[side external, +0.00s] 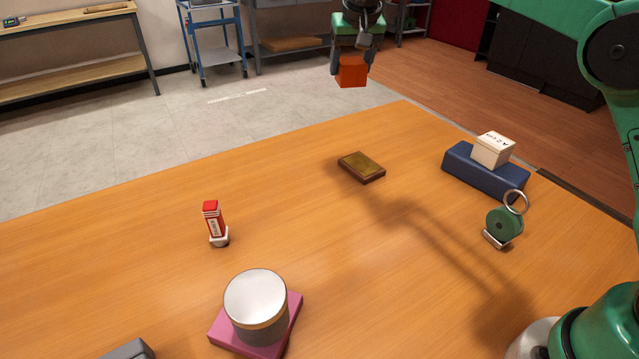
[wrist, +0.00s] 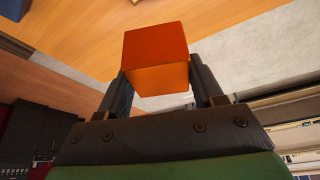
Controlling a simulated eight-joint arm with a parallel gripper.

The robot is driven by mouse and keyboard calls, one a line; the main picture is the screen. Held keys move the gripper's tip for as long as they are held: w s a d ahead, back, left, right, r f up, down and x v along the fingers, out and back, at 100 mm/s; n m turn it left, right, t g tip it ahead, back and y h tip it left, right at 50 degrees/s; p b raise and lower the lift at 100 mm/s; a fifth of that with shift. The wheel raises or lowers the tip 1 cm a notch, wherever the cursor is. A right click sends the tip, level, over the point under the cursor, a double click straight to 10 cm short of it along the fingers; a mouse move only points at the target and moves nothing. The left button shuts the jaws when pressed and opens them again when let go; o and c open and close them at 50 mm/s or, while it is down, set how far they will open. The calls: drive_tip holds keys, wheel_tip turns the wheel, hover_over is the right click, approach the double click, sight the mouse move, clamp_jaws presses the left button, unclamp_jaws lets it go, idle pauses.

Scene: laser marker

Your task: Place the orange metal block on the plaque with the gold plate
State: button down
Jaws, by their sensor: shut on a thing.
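The orange metal block (side external: 351,72) is held between the fingers of my gripper (side external: 351,66), high above the table's far edge. In the wrist view the block (wrist: 156,58) sits between the two dark fingertips of my gripper (wrist: 160,80), which is shut on it. The plaque with the gold plate (side external: 361,167) lies flat on the table in the side view, with nothing on it. In that picture the block is above the plaque and well apart from it.
On the wooden table (side external: 300,220), a blue block (side external: 485,172) carries a white box (side external: 493,150). A green tape-like item (side external: 504,223) stands to the right. A red-and-white bottle (side external: 214,224) stands left. A round tin (side external: 256,305) sits on a pink block (side external: 290,320). The table around the plaque is clear.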

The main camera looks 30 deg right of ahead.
drive_tip(key=s+d+r, duration=0.1)
drive_tip(key=d+r, duration=0.1)
drive_tip(key=d, duration=0.1)
approach(360, 159)
drive_tip(key=shift+m, duration=0.3)
drive_tip(key=x, duration=0.5)
drive_tip(key=shift+w+f, duration=0.15)
drive_tip(key=shift+f, duration=0.1)
drive_tip(key=shift+f, duration=0.15)
drive_tip(key=shift+c, duration=0.6)
unclamp_jaws()
